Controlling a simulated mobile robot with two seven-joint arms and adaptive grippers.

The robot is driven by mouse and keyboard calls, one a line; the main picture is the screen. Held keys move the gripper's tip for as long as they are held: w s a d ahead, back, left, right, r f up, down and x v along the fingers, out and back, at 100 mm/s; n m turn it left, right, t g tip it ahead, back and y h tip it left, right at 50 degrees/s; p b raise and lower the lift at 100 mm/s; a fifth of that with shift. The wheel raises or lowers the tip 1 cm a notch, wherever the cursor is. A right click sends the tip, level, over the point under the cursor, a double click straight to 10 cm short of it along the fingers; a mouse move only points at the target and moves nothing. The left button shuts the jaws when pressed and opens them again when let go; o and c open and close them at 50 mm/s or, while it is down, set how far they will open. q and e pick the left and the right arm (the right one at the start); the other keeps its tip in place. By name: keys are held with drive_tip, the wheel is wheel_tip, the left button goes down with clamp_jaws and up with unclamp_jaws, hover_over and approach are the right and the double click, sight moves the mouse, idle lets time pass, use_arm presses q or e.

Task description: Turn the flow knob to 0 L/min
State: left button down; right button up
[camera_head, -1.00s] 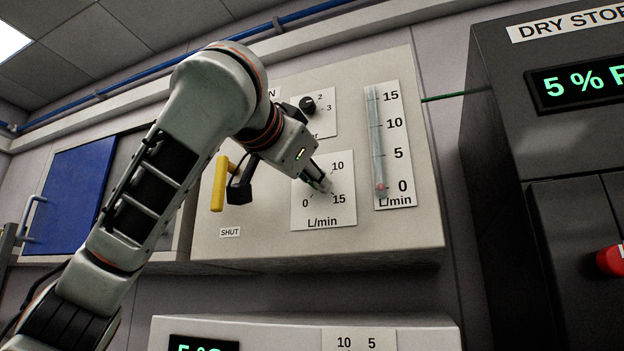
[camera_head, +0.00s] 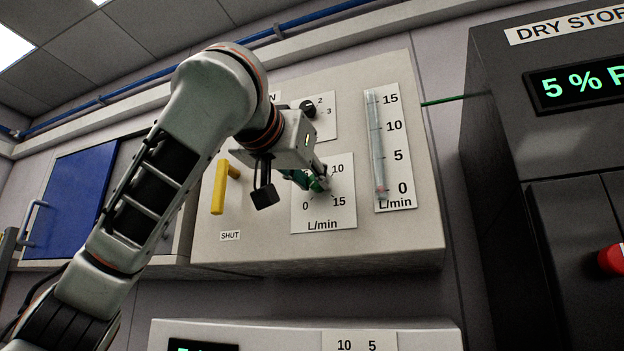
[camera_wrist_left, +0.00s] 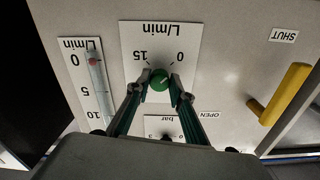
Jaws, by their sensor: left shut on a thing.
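The green flow knob (camera_wrist_left: 160,80) sits on a white L/min dial plate (camera_head: 341,212) on the beige panel. My left gripper (camera_head: 322,183) is at the knob; in the left wrist view its fingers (camera_wrist_left: 160,90) are closed around the knob's sides. A pale line on the knob seems to lean towards the 0 side, but it is too small to read exactly. The flow tube (camera_head: 375,140) stands right of the dial in the head view. Its red float (camera_wrist_left: 93,62) is low, close to the 0 mark. My right gripper is not in view.
A black bar knob (camera_head: 307,108) is above the flow dial, partly behind my wrist. A yellow lever handle (camera_head: 219,187) is to the left, above the SHUT label (camera_head: 230,236). A dark cabinet (camera_head: 500,140) with a red knob (camera_head: 612,259) stands at the right.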

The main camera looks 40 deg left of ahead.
use_arm(q)
drive_tip(key=c, duration=1.8)
unclamp_jaws()
drive_tip(key=shift+v, duration=6)
